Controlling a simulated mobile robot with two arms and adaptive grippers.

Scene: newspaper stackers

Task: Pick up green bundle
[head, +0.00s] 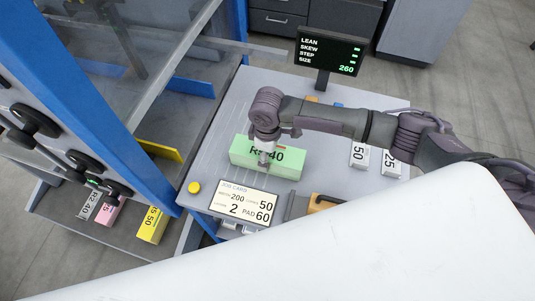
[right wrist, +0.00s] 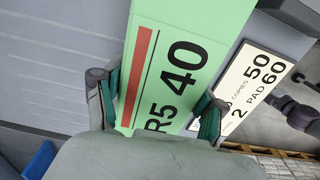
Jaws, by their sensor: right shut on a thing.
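The green bundle (head: 285,168), a long block marked "R5 40", lies on the grey table in the head view. My right gripper (head: 265,158) comes down over its middle from the right and covers part of the label. In the right wrist view the green bundle (right wrist: 185,40) runs between the two fingers of my right gripper (right wrist: 157,110), one on each side. The gripper is shut on it. I cannot tell whether the bundle is clear of the table. My left gripper is not in view.
The grey table (head: 215,160) also holds a job card (head: 245,201), white bundles (head: 391,163), a yellow button (head: 194,187) and an orange-brown item (head: 322,203). A display (head: 328,54) stands behind. A blue-framed machine (head: 120,110) is left, with pink (head: 108,212) and yellow bundles (head: 152,225) below.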

